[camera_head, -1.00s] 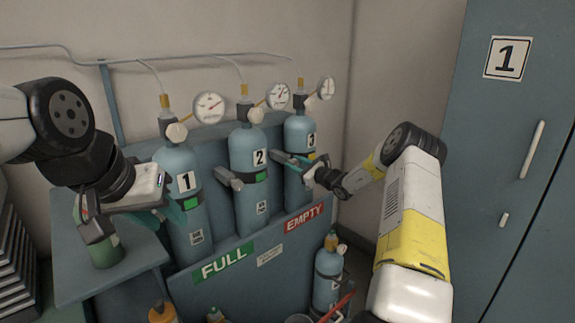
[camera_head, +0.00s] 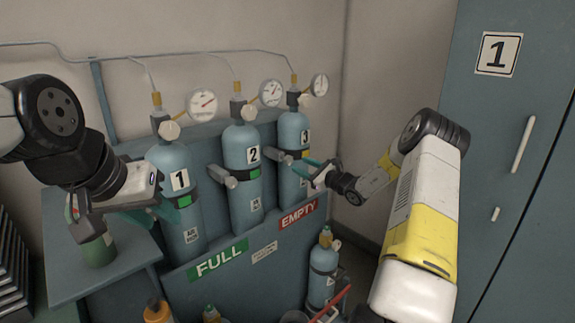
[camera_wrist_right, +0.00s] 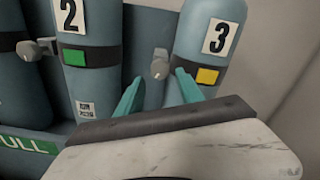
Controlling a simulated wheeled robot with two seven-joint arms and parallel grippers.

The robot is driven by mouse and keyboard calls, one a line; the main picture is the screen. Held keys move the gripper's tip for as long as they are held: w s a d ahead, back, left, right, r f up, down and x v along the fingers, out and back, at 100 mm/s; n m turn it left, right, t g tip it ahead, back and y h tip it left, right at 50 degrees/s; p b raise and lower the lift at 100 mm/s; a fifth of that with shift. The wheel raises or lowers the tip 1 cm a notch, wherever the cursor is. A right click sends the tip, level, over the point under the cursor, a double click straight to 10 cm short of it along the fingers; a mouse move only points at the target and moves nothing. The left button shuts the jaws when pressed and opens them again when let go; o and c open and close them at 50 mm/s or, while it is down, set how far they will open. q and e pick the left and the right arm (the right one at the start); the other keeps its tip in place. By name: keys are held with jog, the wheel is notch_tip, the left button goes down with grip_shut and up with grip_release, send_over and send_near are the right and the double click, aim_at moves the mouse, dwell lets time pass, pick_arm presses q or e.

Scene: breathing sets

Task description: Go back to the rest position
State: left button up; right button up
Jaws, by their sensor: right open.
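My right gripper (camera_head: 308,168) is open and empty, in front of cylinder 3 (camera_head: 293,135) and apart from it. In the right wrist view its two teal fingers (camera_wrist_right: 159,93) are spread, with cylinder 3 (camera_wrist_right: 205,45) beyond them. Cylinder 3 stands upright in the rack and carries a yellow tag (camera_wrist_right: 207,76). My left gripper (camera_head: 150,208) hangs at the left, above the rack's side shelf and in front of cylinder 1 (camera_head: 180,215). Its fingers are partly hidden, so its opening is unclear.
Cylinder 2 (camera_head: 243,170) stands between 1 and 3; both it and cylinder 1 have green tags. A green container (camera_head: 98,250) sits on the side shelf. A smaller cylinder (camera_head: 322,275) stands at the rack's front right. A blue locker (camera_head: 500,130) is on the right.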

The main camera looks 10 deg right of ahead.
jog(key=shift+s+d, duration=0.1)
jog(key=shift+s, duration=0.05)
dwell(0.3)
jog(key=s+a+r+n+g+y, duration=0.1)
jog(key=s+a+r+n+g, duration=0.4)
jog(key=s+a+r+n, duration=0.4)
jog(key=s+a+r+n+g, duration=0.5)
jog(key=s+a, duration=0.3)
jog(key=s, duration=0.2)
jog(key=s+d+r+n+h, duration=0.1)
jog(key=s+d+n+h, duration=0.2)
jog(key=s, duration=0.6)
jog(key=s+d+r+n+h, duration=0.1)
jog(key=s+d+n+h, duration=0.2)
jog(key=s, duration=0.7)
jog(key=s+d+n+t+h, duration=0.1)
jog(key=s+d+n+h, duration=0.1)
jog(key=s+n, duration=0.3)
jog(key=s+d, duration=0.1)
jog(key=s, duration=0.3)
jog(key=shift+s+r+h, duration=0.25)
jog(key=shift+r+h, duration=0.15)
